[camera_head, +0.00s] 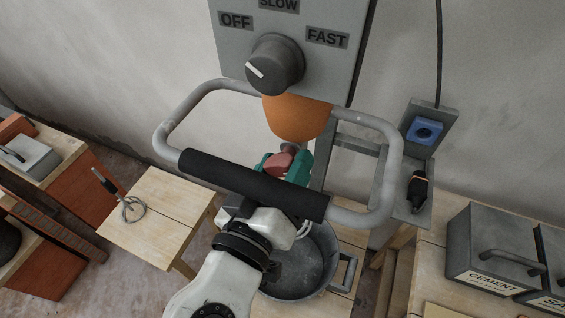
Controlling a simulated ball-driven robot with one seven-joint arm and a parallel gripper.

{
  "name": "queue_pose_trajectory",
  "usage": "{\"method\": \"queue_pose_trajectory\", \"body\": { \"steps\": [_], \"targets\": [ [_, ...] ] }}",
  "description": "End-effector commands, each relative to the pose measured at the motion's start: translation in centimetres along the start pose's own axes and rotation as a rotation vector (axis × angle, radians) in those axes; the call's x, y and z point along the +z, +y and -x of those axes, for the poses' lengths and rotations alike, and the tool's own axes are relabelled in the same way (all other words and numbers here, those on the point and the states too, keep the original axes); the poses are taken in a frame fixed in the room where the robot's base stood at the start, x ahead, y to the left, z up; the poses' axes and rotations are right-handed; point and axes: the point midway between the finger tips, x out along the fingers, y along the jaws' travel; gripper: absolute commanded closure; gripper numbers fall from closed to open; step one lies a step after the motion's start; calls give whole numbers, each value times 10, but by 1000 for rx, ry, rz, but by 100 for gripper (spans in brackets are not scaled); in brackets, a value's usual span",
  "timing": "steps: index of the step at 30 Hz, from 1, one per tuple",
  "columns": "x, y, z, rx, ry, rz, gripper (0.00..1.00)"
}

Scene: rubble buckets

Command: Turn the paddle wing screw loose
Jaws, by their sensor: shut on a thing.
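The paddle wing screw (281,162) appears as a reddish knob below the orange housing (297,117) of the mixer. My gripper (284,166), with green fingers, is shut on it from below. The black grip of the grey handle frame (252,186) crosses in front of my wrist and hides part of the gripper. The paddle itself cannot be made out. A grey bucket (320,285) stands below, partly hidden by my arm.
The control box with its dial (275,64) hangs above. The handle frame (393,175) loops around my wrist. A wooden stool (155,212) with a coiled cable stands left.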

Motion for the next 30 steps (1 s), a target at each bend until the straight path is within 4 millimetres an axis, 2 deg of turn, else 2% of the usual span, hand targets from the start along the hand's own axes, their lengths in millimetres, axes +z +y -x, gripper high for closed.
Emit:
{"method": "queue_pose_trajectory", "body": {
  "steps": [11, 12, 18, 26, 30],
  "targets": [
    [-1, 0, 0, -1, 2, 6, 77],
    [-1, 0, 0, -1, 2, 6, 45],
    [0, 0, 0, -1, 1, 6, 26],
    [0, 0, 1, -1, 1, 6, 26],
    [1, -1, 12, -1, 2, 6, 26]
  ]
}}
